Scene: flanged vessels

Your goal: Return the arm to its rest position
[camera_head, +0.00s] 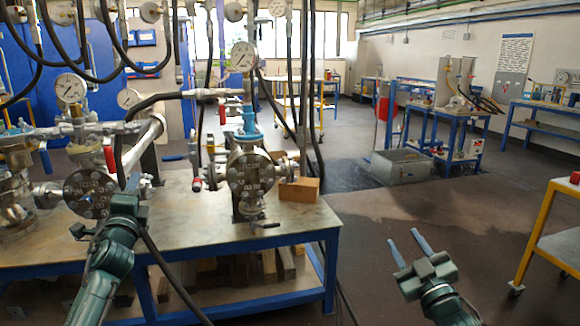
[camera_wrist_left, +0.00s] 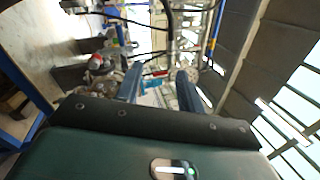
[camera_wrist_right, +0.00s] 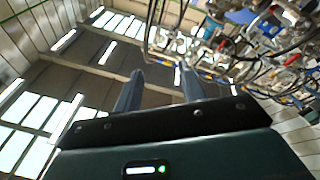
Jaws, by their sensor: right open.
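My left gripper (camera_head: 124,204) is at the left in the head view, in front of the flanged vessels and over the bench's front part. Its fingers are hard to make out there. In the left wrist view its two fingers (camera_wrist_left: 158,72) stand apart with nothing held between them. My right gripper (camera_head: 403,237) is right of the bench, raised over open floor, with its two blue-grey fingers apart and empty. The right wrist view also shows these fingers (camera_wrist_right: 160,72) apart, with the ceiling and windows behind.
A blue-framed metal bench (camera_head: 283,222) carries a flanged vessel (camera_head: 252,172) with a gauge, another flanged vessel (camera_head: 90,190) and a wooden block (camera_head: 299,190). Black hoses hang above it. A yellow-framed cart (camera_head: 541,233) stands at the right edge. The floor between bench and cart is clear.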

